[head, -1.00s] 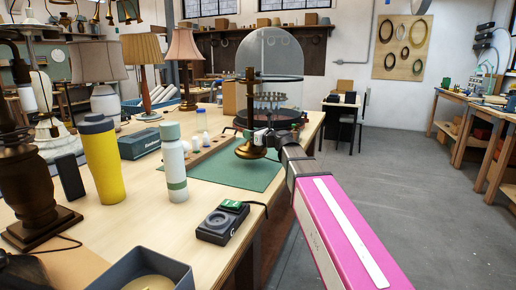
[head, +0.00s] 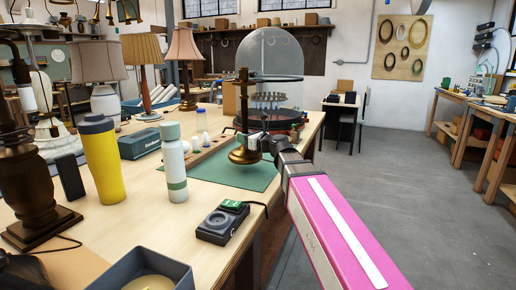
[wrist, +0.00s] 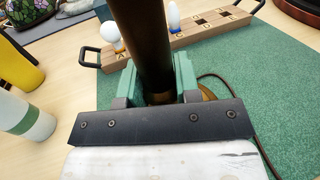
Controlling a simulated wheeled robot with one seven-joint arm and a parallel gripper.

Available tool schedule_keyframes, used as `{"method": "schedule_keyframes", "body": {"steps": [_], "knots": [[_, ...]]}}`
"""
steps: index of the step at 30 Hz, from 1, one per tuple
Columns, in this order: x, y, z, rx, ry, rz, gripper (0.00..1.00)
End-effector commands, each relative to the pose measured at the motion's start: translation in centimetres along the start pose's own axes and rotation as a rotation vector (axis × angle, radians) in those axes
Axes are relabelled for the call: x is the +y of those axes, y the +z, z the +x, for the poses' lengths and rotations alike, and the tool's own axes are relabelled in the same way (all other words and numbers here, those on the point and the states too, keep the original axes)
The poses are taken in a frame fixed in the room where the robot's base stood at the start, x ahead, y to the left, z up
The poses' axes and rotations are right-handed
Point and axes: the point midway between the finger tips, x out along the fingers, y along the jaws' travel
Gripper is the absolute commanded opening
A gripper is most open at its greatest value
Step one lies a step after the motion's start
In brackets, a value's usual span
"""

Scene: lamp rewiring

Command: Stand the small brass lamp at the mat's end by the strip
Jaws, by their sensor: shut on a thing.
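The small brass lamp (head: 243,112) is upright, a tall stem on a round brass base. In the head view it is over the green mat (head: 207,170); I cannot tell if its base touches the mat. My gripper (wrist: 156,82) is shut on the lamp's dark stem (wrist: 143,40), one green-padded finger on each side. The wooden strip (wrist: 205,28) lies along the mat's edge beyond the lamp, carrying a white bulb and a small blue-and-white bulb. The strip also shows in the head view (head: 208,148), left of the lamp. The lamp's base is mostly hidden in the wrist view.
A glass dome (head: 270,60) stands behind the lamp. A white-green bottle (head: 173,165), a yellow tumbler (head: 103,160) and a black device (head: 222,222) stand left and front of the mat. A dark cable crosses the mat's right side in the wrist view.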

Motion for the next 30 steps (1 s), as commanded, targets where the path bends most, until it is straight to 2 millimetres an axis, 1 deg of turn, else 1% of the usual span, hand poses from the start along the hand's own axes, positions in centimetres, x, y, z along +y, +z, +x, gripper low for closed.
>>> {"method": "schedule_keyframes", "body": {"steps": [21, 30], "knots": [[4.0, 0.1, -1.4, -0.002, 0.0, 0.001, 0.0], [5.4, 0.1, -1.8, -0.002, -0.001, 0.001, 0.0]]}}
